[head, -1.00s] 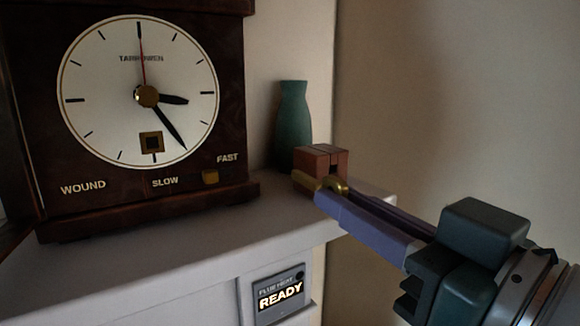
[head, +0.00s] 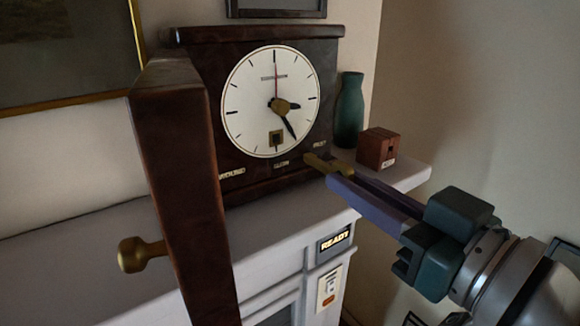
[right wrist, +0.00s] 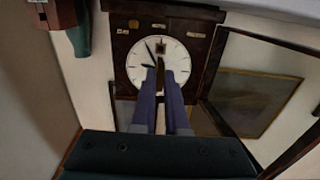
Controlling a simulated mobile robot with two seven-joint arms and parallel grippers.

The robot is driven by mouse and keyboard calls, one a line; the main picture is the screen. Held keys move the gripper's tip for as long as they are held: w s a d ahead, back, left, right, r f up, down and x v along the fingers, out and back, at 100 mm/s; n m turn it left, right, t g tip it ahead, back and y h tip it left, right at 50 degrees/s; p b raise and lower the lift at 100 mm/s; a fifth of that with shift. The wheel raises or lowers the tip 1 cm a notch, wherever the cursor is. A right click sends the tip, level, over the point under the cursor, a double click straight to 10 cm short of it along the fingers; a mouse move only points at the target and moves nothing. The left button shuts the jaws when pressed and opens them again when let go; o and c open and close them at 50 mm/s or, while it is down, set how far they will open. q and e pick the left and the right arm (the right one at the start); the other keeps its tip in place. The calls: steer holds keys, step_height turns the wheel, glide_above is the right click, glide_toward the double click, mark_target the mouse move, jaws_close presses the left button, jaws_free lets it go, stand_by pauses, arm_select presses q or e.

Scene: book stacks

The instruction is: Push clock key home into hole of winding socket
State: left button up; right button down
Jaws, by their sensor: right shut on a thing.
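The brass clock key (head: 320,163) is held at the tips of my right gripper (head: 338,180), which is shut on it. It points left, in front of the clock's lower right corner. The winding socket (head: 276,138) is a dark square hole in a brass plate low on the white clock dial (head: 250,100). The key is apart from it, lower and to the right in the head view. In the right wrist view the fingers (right wrist: 161,66) overlap the dial just below the socket (right wrist: 161,43), and the key is hard to make out. My left gripper is not in view.
The clock's dark door (head: 185,180) with a brass knob (head: 135,254) stands open toward me at left. A green vase (head: 349,110) and a slotted wooden block (head: 377,148) stand right of the clock on the white mantel (head: 95,255). A lit READY sign (head: 335,240) is below.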

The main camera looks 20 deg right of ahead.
mark_target(320, 162)
steer(key=shift+b+x, duration=0.8)
steer(key=shift+x, duration=2.05)
steer(key=shift+a, duration=0.1)
steer(key=shift+p, duration=0.3)
steer(key=shift+w+a, duration=0.15)
steer(key=shift+w, duration=0.5)
steer(key=shift+b+x, duration=0.8)
steer(key=shift+x, duration=0.4)
steer(key=c, duration=0.9)
jaws_free()
steer(key=shift+o, duration=0.2)
steer(key=shift+s+f, duration=0.1)
